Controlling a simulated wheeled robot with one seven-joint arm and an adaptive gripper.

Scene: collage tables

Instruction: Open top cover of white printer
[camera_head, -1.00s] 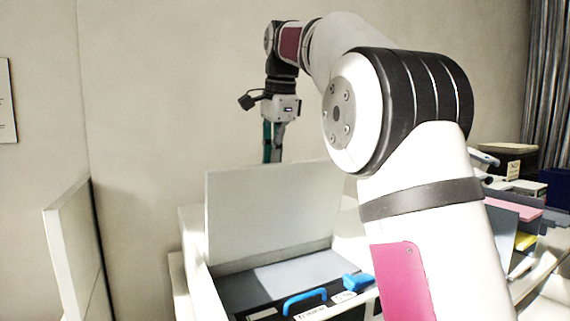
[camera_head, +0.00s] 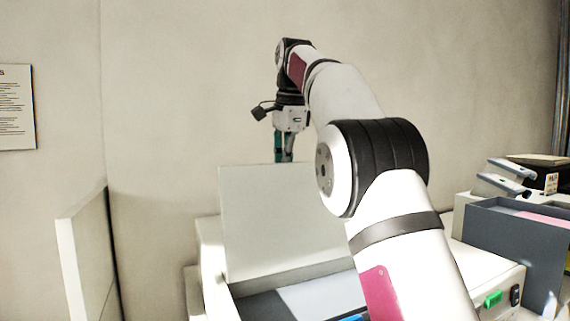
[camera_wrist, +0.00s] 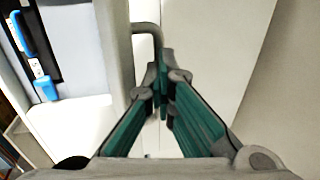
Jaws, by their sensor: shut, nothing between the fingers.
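The white printer (camera_head: 212,270) stands low in the head view, partly hidden by my arm. Its top cover (camera_head: 265,215) stands up nearly vertical, with the dark interior and a grey panel (camera_head: 318,297) showing in front of it. My gripper (camera_head: 284,158) is behind the cover's upper edge, its fingertips partly hidden by it. In the wrist view my gripper (camera_wrist: 163,95) is shut and empty, close to a grey bent handle (camera_wrist: 150,28) by the cover's edge. I cannot tell whether they touch. A blue handle (camera_wrist: 22,32) and blue tab (camera_wrist: 45,88) show inside the printer.
A white upright panel (camera_head: 85,255) stands at the left. A dark grey box (camera_head: 520,245) and a stapler-like tool (camera_head: 500,178) are at the right. A green button (camera_head: 493,298) and black switch (camera_head: 515,295) sit on a white front. The wall is behind.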

